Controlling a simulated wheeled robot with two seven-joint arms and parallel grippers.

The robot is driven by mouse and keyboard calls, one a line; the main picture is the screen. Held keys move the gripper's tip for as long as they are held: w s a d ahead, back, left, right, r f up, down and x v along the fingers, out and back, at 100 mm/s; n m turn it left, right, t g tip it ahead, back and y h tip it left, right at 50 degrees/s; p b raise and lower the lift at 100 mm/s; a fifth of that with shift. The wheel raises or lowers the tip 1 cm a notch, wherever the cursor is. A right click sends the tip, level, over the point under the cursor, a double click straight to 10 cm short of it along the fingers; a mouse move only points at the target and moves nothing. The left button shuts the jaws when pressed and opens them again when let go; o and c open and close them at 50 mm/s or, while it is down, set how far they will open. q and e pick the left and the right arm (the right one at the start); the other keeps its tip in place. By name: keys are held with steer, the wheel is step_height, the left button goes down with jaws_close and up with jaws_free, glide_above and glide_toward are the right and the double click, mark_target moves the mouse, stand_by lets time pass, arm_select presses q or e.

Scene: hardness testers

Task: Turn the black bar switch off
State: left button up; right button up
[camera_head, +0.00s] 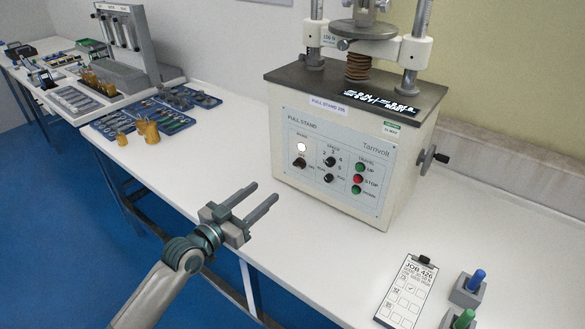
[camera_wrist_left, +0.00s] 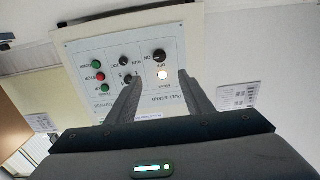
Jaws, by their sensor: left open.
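The black bar switch (camera_head: 299,163) is at the left of the pale control panel (camera_head: 313,190) on the test machine, below a lit white lamp (camera_head: 301,147). In the upside-down left wrist view the switch (camera_wrist_left: 159,56) and glowing lamp (camera_wrist_left: 162,74) show beyond the finger gap. ON and OFF labels flank the switch; I cannot tell which one its bar points to. My left gripper (camera_head: 264,191) is open and empty, in front of and apart from the panel, its fingers (camera_wrist_left: 161,78) pointing toward it. My right gripper is not in view.
Beside the switch are black knobs (camera_head: 330,161), a red stop button (camera_head: 358,179) and green buttons (camera_head: 360,168). A clipboard (camera_head: 408,292) and blue-topped (camera_head: 477,279) and green-topped (camera_head: 465,317) items lie at the right. Blue trays (camera_head: 184,97) sit left. The table before the machine is clear.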

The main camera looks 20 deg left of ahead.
mark_target(297, 165)
arm_select(q)
steer(key=p+x, duration=0.1)
steer(key=x, duration=1.3)
steer(key=shift+w+d+p, duration=0.1)
steer(key=shift+w+p, duration=0.1)
steer(key=shift+p, duration=0.15)
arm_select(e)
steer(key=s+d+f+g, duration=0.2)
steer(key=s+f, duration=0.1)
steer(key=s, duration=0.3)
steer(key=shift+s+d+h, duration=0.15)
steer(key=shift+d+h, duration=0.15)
arm_select(q)
steer(key=c, duration=1)
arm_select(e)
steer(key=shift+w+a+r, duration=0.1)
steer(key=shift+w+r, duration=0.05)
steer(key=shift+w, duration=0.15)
